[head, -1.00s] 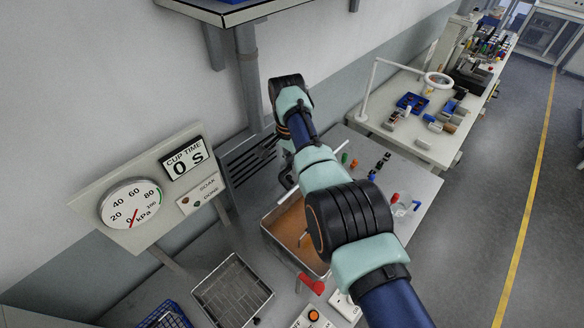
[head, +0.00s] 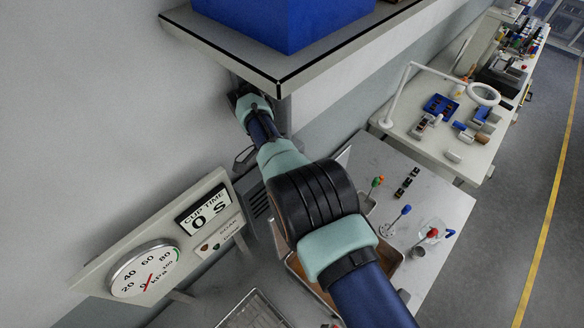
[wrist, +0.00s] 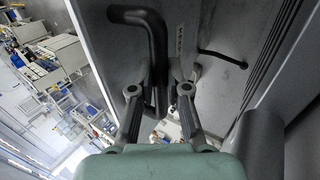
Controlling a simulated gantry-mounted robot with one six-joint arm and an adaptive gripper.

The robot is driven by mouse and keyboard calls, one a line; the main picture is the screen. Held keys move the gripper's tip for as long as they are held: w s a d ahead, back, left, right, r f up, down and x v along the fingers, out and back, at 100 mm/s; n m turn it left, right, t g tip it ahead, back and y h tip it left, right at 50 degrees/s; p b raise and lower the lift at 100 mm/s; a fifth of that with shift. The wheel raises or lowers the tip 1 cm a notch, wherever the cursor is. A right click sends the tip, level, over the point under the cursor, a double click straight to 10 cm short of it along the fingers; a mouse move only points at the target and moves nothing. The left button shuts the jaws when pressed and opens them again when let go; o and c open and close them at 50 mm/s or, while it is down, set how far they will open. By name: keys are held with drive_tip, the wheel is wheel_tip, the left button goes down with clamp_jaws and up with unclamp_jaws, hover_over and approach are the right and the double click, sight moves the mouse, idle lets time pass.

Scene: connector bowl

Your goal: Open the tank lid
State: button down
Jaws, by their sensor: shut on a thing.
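My gripper (wrist: 158,92) is shut on a bent black handle (wrist: 157,55) in the wrist view, with a finger on each side of its bar. The handle is fixed to a grey panel with lettering, the tank lid (wrist: 113,55), which fills much of the wrist view and appears steeply raised. In the head view my arm reaches toward the wall under the shelf, and the fingers are hidden. The tank (head: 300,273) stands below my arm, with part of its brownish inside showing and the rest covered by the arm.
A shelf (head: 230,52) with a blue bin (head: 290,22) overhangs the arm closely. A gauge panel (head: 160,245) stands at left, its timer reading 0 s. A wire basket (head: 255,312) is in front. Small coloured parts lie on the table (head: 385,165) at right.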

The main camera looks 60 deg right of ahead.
idle(0.4)
drive_tip(key=c, duration=1.2)
unclamp_jaws()
drive_tip(key=shift+w+a, duration=0.1)
drive_tip(key=shift+a, duration=0.05)
drive_tip(key=shift+o, duration=0.3)
